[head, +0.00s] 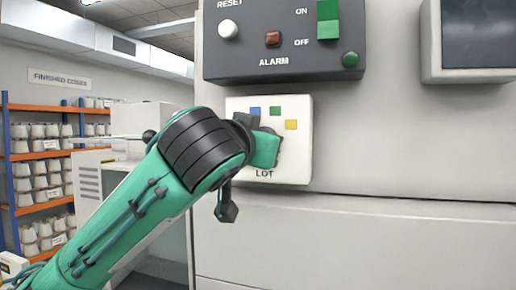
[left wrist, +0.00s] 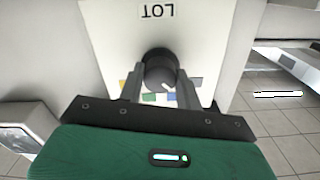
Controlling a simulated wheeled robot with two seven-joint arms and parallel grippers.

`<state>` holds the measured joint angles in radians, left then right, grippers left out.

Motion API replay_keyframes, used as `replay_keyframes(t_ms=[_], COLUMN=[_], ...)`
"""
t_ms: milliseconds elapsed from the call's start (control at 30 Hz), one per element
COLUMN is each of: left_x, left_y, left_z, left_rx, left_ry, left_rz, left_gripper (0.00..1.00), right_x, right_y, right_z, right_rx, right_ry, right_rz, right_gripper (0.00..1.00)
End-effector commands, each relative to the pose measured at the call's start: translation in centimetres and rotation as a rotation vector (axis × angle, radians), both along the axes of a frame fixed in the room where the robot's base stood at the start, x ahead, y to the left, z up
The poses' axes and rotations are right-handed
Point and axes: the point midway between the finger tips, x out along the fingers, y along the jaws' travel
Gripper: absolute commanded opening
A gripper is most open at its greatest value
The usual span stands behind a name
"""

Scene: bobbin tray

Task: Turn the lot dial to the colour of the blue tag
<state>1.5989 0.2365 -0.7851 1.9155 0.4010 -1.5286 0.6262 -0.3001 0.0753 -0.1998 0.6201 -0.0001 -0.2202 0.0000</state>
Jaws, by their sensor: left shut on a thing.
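The lot dial (left wrist: 158,66) is a dark round knob with a white pointer line, on a white panel (head: 303,165) marked LOT. My left gripper (left wrist: 160,76) is shut on the dial, one finger on each side. In the left wrist view, upside down, the pointer line faces the blue patch (left wrist: 171,98), beside the green patch (left wrist: 149,98). A yellow patch (left wrist: 122,83) and a greyish patch partly behind a finger lie farther out. In the head view my wrist hides most of the dial. No separate blue tag shows. My right gripper is out of view.
Above the panel is a dark alarm box (head: 290,72) with a white reset button (head: 228,29), a red switch and green controls. A screen (head: 480,40) is at the upper right. Shelves with bobbins (head: 45,145) stand at the far left. The machine front below the panel is bare.

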Motion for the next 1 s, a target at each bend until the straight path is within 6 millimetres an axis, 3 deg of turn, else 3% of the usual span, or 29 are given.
replay_keyframes(t_ms=[500,1000], left_x=[0.0,0.0], left_y=[0.0,0.0], left_z=[0.0,0.0], left_rx=[0.323,0.391], left_ry=[-0.107,-0.129], left_rz=[-0.001,-0.001], left_gripper=[0.12,0.12], right_x=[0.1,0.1], right_y=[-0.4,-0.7], right_z=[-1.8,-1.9], right_rx=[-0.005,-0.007], right_ry=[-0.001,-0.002], right_rz=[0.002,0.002], right_gripper=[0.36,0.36])
